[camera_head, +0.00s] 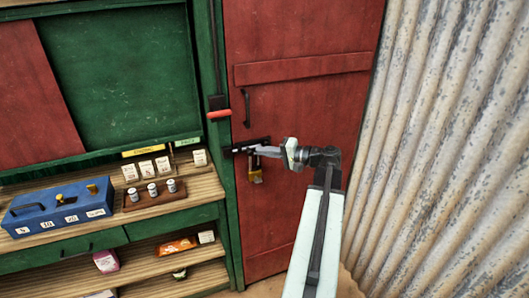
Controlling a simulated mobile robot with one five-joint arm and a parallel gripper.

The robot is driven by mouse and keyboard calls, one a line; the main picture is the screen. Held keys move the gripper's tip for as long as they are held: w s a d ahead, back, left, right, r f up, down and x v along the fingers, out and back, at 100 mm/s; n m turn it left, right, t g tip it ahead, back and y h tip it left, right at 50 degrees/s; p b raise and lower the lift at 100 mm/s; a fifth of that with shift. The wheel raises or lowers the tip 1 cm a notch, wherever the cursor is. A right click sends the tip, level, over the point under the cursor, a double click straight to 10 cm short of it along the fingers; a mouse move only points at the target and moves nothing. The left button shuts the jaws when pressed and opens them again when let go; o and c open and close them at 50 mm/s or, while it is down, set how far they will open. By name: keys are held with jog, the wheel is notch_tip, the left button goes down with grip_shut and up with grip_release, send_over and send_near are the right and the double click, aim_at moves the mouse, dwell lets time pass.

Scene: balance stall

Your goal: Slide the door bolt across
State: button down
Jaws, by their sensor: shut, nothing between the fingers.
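The door bolt (239,150) is a dark metal bar and plate across the left edge of the red door (300,104), below a black pull handle. A brass padlock (255,172) hangs just under it. My gripper (258,151) is shut and empty, with its fingertips at the right part of the bolt. The fingers hide part of the bolt, and I cannot tell whether they touch it.
A red-handled lever (219,113) sits on the green frame left of the door. A wooden counter (185,203) with a blue box (58,214) and small weights stands at left. A corrugated metal wall (450,150) closes off the right.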

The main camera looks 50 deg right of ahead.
jog(key=d+p+v, duration=0.2)
jog(key=v, duration=1)
jog(key=shift+r, duration=0.25)
jog(key=shift+w, duration=0.1)
